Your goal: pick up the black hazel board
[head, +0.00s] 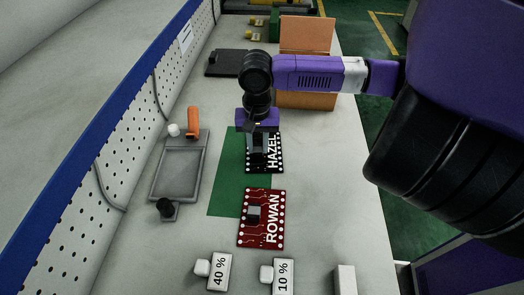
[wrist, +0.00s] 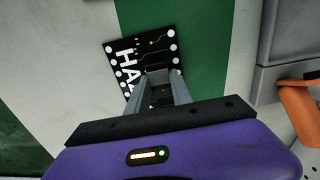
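The black hazel board (head: 277,166) has white HAZEL lettering and white dots along its edges. It appears to lie on the right part of the green mat, beyond the red board. In the wrist view the board (wrist: 154,42) shows partly, its near part hidden by my gripper. My gripper (head: 257,146) points down over the board. In the wrist view the two grey fingers (wrist: 159,80) stand on either side of a small grey block on the board. I cannot tell whether they press on it or stand slightly apart.
The red ROWAN board (head: 261,235) lies just nearer. A grey tray (head: 179,173) with an orange part (head: 193,121) stands left. Blocks marked 40 % (head: 219,271) and 10 % (head: 283,275) sit in front. A cardboard box (head: 306,35) stands behind, and a perforated panel (head: 130,120) edges the left.

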